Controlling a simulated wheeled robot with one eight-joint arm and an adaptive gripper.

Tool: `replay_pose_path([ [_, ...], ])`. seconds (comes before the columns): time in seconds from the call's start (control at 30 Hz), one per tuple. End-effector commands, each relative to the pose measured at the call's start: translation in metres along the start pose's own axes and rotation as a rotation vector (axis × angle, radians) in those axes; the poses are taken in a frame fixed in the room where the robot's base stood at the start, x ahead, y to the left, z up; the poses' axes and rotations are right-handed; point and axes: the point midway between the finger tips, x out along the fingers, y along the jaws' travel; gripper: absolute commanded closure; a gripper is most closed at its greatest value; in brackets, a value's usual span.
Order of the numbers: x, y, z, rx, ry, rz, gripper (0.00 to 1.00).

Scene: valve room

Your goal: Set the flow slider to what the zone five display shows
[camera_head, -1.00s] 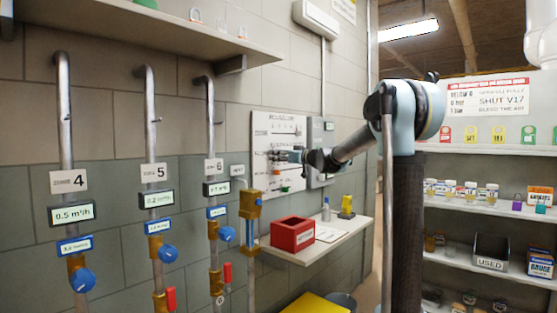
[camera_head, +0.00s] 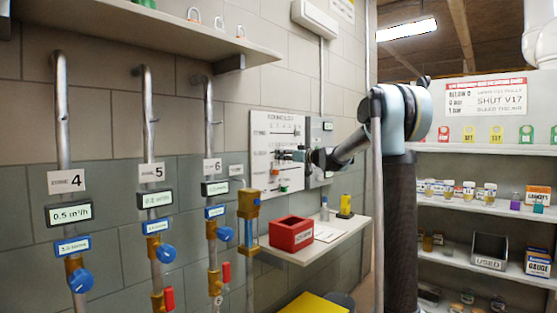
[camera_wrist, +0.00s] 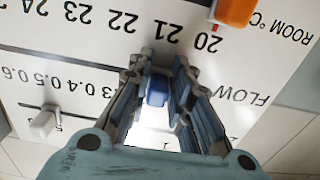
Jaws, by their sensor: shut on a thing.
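The zone five display (camera_head: 157,199) is under the label 5 on the second pipe; its reading is faint and looks like 0.2 m³/h. The slider board (camera_head: 262,127) hangs on the wall at the right. My gripper (camera_head: 287,155) is at the board; the wrist view (camera_wrist: 158,90) shows it upside down. Its fingers are shut on the blue flow slider knob (camera_wrist: 157,89), in the FLOW row. The marks 0.3 to 0.6 show left of the fingers; the figures at the knob are hidden.
An orange knob (camera_wrist: 237,11) sits near 20 on the ROOM °C row. A white knob (camera_wrist: 44,122) sits on another row. A red box (camera_head: 291,234) stands on the small shelf below the board. Stocked shelves stand at the right.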

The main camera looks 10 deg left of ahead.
Motion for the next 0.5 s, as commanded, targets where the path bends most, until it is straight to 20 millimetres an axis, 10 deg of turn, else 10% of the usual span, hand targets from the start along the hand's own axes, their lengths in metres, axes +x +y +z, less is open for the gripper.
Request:
replay_pose_path([
  [0.3, -0.0001, 0.0048, -0.0004, 0.001, 0.001, -0.001, 1.00],
  [0.37, -0.0001, 0.0048, -0.0004, 0.001, 0.001, -0.001, 0.69],
  [0.5, -0.0001, 0.0046, -0.0004, 0.001, 0.001, -0.001, 0.63],
])
